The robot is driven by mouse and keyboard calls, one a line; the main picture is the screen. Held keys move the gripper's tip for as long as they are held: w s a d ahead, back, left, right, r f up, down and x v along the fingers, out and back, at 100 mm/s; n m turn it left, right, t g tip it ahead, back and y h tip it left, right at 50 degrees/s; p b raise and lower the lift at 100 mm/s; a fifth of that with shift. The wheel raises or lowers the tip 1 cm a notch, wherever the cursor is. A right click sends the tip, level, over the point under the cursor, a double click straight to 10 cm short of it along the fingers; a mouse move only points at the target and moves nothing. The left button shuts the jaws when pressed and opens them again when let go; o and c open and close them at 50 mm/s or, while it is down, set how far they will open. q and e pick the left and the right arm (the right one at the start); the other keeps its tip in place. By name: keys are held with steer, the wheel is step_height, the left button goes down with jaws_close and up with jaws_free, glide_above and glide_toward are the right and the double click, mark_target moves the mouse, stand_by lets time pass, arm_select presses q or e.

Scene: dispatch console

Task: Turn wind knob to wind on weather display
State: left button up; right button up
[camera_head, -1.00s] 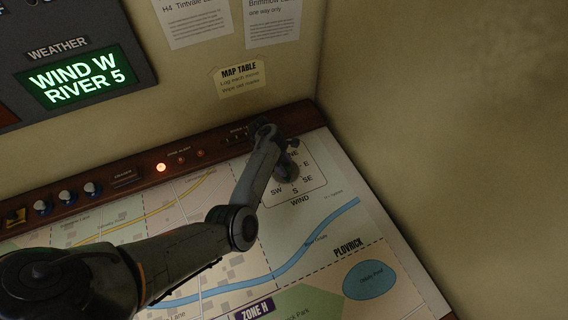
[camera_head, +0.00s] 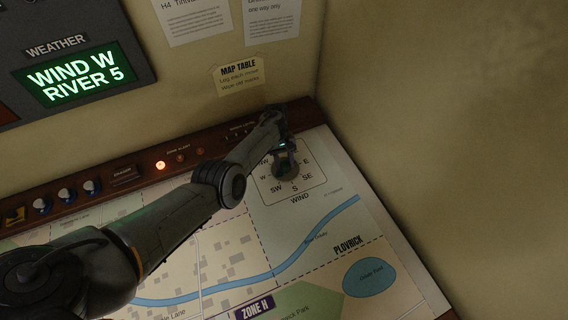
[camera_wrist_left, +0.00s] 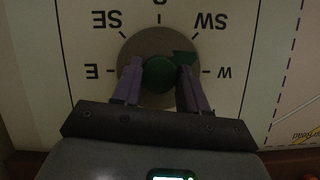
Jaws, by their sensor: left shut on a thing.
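The wind knob (camera_wrist_left: 160,73) is a round green knob on a grey disc, ringed by compass letters on the map table. In the left wrist view its green pointer (camera_wrist_left: 184,57) points up and right, toward the SW side. My left gripper (camera_wrist_left: 160,78) is shut on the knob, one purple finger on each side. In the head view the gripper (camera_head: 285,163) is over the wind dial (camera_head: 300,188) and hides most of the knob and some letters. My right gripper is not in view.
The wooden console rail (camera_head: 215,146) runs behind the map, with a lit orange lamp (camera_head: 160,165) and blue-and-white knobs (camera_head: 66,195) at left. A beige wall (camera_head: 450,120) stands close at right. The map (camera_head: 330,270) is clear right of my arm.

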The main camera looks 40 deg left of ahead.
arm_select(q)
steer(key=m+g+y+b, duration=0.1)
steer(key=m+b, duration=0.1)
steer(key=m, duration=0.2)
steer(key=shift+w+f+m, duration=0.1)
steer(key=shift+m, duration=0.3)
stand_by(0.4)
steer(key=o, duration=1)
steer(key=shift+o, duration=0.2)
steer(key=shift+w+r, duration=0.2)
steer(key=shift+r, duration=0.4)
steer(key=v, duration=0.9)
steer(key=shift+w+r+b, duration=0.2)
steer(key=shift+r+b, duration=0.15)
steer(key=shift+b, duration=0.1)
